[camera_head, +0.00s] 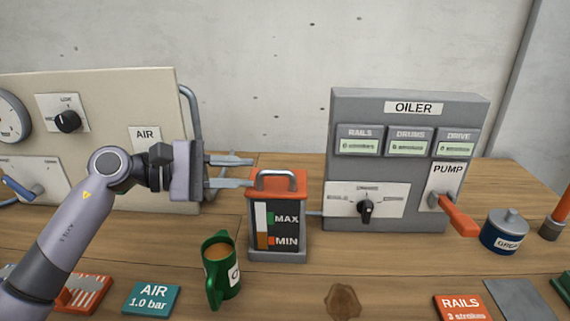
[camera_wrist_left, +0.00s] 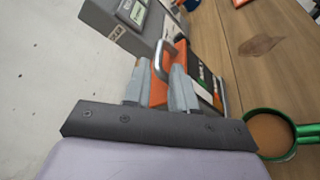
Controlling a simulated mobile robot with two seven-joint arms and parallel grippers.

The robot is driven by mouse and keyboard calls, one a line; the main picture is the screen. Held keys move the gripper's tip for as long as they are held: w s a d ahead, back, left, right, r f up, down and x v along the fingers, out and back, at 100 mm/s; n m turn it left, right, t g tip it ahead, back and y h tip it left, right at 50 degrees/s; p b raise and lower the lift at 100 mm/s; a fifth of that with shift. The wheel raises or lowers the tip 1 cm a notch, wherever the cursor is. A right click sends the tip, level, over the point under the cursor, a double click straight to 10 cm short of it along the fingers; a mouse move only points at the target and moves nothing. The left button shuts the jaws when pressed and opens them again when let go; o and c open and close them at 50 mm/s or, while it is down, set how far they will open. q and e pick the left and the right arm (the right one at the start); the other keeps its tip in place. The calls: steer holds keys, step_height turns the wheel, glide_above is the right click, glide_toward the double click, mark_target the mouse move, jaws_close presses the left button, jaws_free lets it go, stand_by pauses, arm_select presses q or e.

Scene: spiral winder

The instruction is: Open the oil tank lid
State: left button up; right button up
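The oil tank (camera_head: 277,222) is a dark box with a MAX/MIN gauge on its front, standing on the bench. Its orange lid (camera_head: 291,186) is on top and looks closed, with a silver loop handle (camera_head: 276,176). My left gripper (camera_head: 240,171) comes in from the left with its fingers apart, at the left side of the lid. In the left wrist view the open fingers (camera_wrist_left: 158,92) point toward the orange lid (camera_wrist_left: 181,52) and handle (camera_wrist_left: 160,60). I cannot tell whether they touch the lid. My right gripper is not in view.
A green mug (camera_head: 232,279) of brown liquid stands in front left of the tank. The grey OILER box (camera_head: 410,160) is to the right, with an orange pump lever (camera_head: 459,218). A beige AIR panel (camera_head: 130,100) is behind my left arm. Bench space directly before the tank is clear.

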mark_target(268, 171)
arm_select(q)
steer(key=shift+w, duration=0.2)
steer(key=shift+w+d+m, duration=0.1)
steer(key=shift+d+m, duration=0.1)
steer(key=shift+m, duration=0.1)
steer(key=p+x, duration=0.1)
steer(key=x, duration=0.3)
steer(key=shift+d+p, duration=0.4)
steer(key=shift+x, duration=0.85)
steer(key=shift+f, duration=0.15)
jaws_close()
